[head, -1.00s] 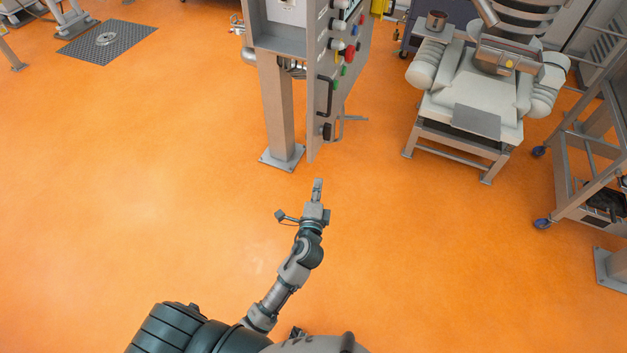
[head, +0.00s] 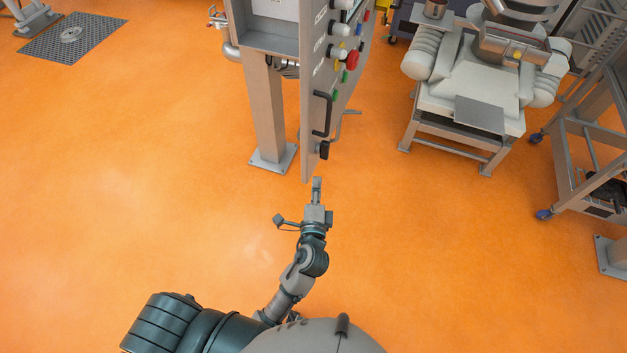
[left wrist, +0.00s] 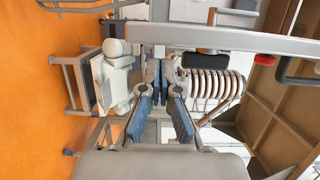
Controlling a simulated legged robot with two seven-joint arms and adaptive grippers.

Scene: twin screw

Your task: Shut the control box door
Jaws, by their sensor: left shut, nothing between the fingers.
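The control box (head: 272,38) stands on a grey post at the top middle of the head view. Its door (head: 312,90) is swung open toward me and seen nearly edge-on. The door's outer face, on the right, carries coloured buttons, knobs and a black handle (head: 322,113). My left gripper (head: 317,181) is shut and empty, just in front of the door's near lower corner in the picture. I cannot tell whether they touch. In the left wrist view its closed fingers (left wrist: 160,84) point ahead. My right gripper is not in view.
A padded white machine on a frame (head: 470,105) stands right of the door. A grey wheeled rack (head: 590,140) is at the far right. A floor grate (head: 70,38) lies at the upper left. The orange floor (head: 140,190) left of the post is clear.

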